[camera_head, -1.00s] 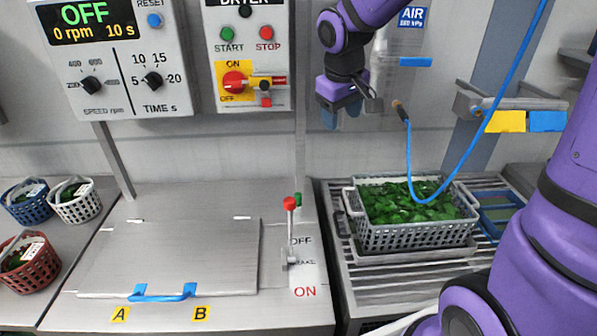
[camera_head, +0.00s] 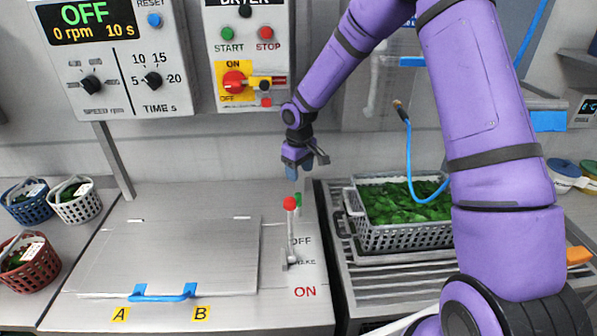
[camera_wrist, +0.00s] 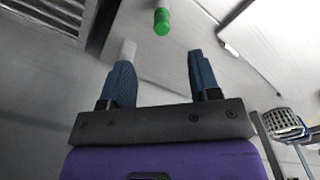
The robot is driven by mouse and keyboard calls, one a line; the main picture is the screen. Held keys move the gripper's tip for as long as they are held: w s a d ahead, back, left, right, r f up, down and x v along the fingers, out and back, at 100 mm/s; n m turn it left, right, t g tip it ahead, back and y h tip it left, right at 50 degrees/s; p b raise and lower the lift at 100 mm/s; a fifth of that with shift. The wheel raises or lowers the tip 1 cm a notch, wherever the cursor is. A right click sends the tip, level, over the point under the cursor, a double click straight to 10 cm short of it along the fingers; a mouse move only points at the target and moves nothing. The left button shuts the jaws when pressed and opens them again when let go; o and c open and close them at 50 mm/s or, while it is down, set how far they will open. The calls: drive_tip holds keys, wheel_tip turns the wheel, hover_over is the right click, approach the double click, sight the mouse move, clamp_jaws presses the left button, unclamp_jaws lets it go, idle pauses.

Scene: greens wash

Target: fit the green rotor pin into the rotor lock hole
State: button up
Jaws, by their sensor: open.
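The green rotor pin (camera_head: 298,199) stands at the back right of the steel deck, just behind the red-knobbed lever and partly hidden by it. In the wrist view its green end (camera_wrist: 161,22) shows at the top, beyond the fingertips and roughly midway between them. My gripper (camera_head: 294,174) hangs just above the pin, fingers pointing down. In the wrist view my gripper (camera_wrist: 160,65) has its two blue fingers apart with nothing between them. I cannot make out the rotor lock hole in either view.
The lever's red knob (camera_head: 289,203) rises close in front of the pin. A closed lid (camera_head: 170,255) with a blue handle (camera_head: 160,293) lies to the left. A basket of greens (camera_head: 385,238) sits on the right rack. The dryer panel (camera_head: 247,55) is on the wall behind.

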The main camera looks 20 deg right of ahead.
sight(298, 194)
drive_tip(key=shift+w+a+f, duration=0.1)
drive_tip(key=shift+w+f, duration=0.05)
drive_tip(key=shift+f, duration=0.4)
wheel_tip(298, 194, down, 11)
drive_tip(key=shift+r, duration=0.2)
drive_tip(key=c, duration=1)
drive_tip(key=shift+c, duration=0.2)
drive_tip(key=shift+r, duration=0.2)
drive_tip(key=shift+r, duration=3.25)
drive_tip(key=shift+r, duration=0.15)
wheel_tip(298, 194, up, 8)
drive_tip(key=shift+r, duration=0.15)
